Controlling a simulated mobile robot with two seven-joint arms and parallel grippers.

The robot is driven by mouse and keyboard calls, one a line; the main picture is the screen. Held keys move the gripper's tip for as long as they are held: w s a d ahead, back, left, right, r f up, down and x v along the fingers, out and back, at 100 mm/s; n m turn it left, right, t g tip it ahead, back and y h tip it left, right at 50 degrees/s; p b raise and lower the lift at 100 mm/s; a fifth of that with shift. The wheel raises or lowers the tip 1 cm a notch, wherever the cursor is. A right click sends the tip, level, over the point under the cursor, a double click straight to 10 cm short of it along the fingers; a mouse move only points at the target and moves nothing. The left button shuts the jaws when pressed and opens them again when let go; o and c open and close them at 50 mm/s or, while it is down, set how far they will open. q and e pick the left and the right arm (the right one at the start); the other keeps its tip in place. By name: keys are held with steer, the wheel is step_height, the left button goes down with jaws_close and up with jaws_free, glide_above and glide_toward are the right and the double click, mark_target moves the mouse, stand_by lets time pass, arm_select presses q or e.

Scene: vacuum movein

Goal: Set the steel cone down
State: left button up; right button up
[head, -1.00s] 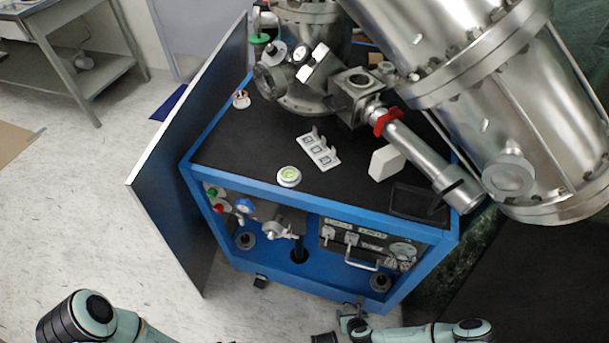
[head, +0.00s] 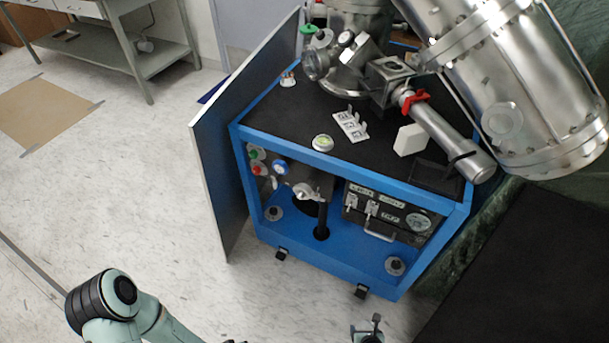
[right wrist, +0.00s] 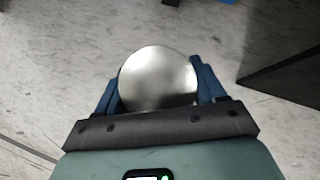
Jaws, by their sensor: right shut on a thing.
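The steel cone (right wrist: 157,78) is a shiny, round, silvery piece seen from its broad face in the right wrist view. My right gripper (right wrist: 157,90) is shut on it, with a blue finger on each side. Speckled floor shows behind the cone in that view. In the head view only a small part of my right gripper (head: 368,332) shows at the bottom edge, in front of the blue cart (head: 330,262); I cannot make out the cone there. My left arm comes in at the lower left, and its gripper is out of the picture.
The cart's black top (head: 290,113) carries a white-and-green round piece (head: 322,143), a white block (head: 409,140) and a white labelled holder (head: 351,125). A large steel vessel (head: 510,90) leans over its right side. An open panel (head: 228,160) stands at left.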

arm_select(q)
steer(key=shift+w, duration=0.25)
arm_select(e)
steer(key=w+a+r+n+g+y, duration=0.1)
steer(key=w+r+n, duration=0.5)
steer(key=r, duration=0.9)
steer(key=w+a+r+n+g+y, duration=0.2)
steer(key=w+r+n+g, duration=0.4)
steer(key=r+n, duration=0.6)
steer(key=w+a+r+n+g+y, duration=0.2)
steer(key=w+r+n, duration=0.5)
steer(key=r, duration=1.2)
steer(key=shift+w+a+n+g+y, duration=0.3)
steer(key=shift+n+g+y, duration=0.1)
steer(key=shift+n+g, duration=0.55)
steer(key=shift+d, duration=0.1)
